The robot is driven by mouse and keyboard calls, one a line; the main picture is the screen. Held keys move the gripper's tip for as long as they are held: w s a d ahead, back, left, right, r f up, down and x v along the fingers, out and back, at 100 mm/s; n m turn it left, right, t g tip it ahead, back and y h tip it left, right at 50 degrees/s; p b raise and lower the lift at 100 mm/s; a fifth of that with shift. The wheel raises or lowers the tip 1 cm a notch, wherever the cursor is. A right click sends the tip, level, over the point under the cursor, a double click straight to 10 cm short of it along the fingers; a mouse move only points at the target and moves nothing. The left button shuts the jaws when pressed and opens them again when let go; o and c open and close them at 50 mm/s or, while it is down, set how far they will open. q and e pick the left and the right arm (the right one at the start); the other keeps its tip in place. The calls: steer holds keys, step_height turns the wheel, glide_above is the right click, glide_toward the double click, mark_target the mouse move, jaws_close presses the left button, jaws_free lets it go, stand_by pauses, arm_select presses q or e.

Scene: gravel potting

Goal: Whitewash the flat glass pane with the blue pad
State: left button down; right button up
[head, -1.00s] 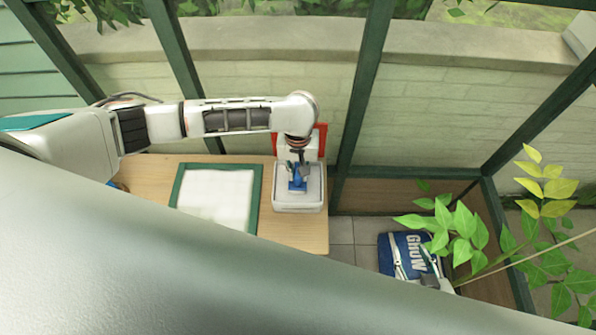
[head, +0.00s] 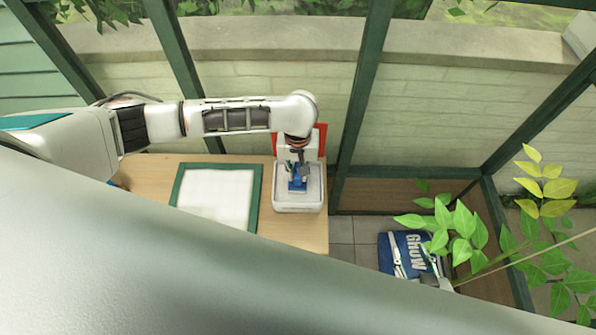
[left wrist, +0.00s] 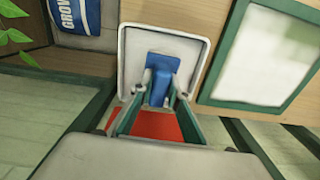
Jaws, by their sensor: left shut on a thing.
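The flat glass pane (head: 214,197) lies on the wooden bench in a green frame, its surface whitish all over. It also shows at the upper right of the left wrist view (left wrist: 266,55). My left gripper (head: 297,175) is shut on the blue pad (head: 297,186) and points down at the white tray (head: 298,208), to the right of the pane. In the left wrist view the pad (left wrist: 163,66) is between the green fingers, over the tray's inside; contact is unclear. My right gripper (head: 432,278) seems to show in part near the bag; its fingers are unclear.
A red object (head: 321,138) stands behind the tray. A blue and white bag (head: 410,252) lies on the floor right of the bench (head: 318,232). Leafy branches (head: 460,228) hang at the right. Green greenhouse posts (head: 360,90) rise behind the bench.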

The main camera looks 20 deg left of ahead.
arm_select(q)
steer(key=shift+w+r, duration=0.1)
steer(key=shift+r, duration=3.3)
steer(key=a+r+m, duration=0.1)
steer(key=a+r, duration=0.4)
steer(key=r, duration=0.5)
steer(key=s+a+r+m, duration=0.1)
steer(key=a+r, duration=0.4)
steer(key=r, duration=0.4)
steer(key=shift+s+a+r+m, duration=0.2)
steer(key=shift+s+r+m, duration=0.1)
steer(key=shift+r+m, duration=0.1)
arm_select(e)
steer(key=shift+s+d+f, duration=0.25)
steer(key=shift+d+f, duration=0.2)
steer(key=shift+f, duration=0.15)
steer(key=shift+s+d+f, duration=0.25)
steer(key=shift+d+f, duration=0.2)
steer(key=shift+f, duration=0.1)
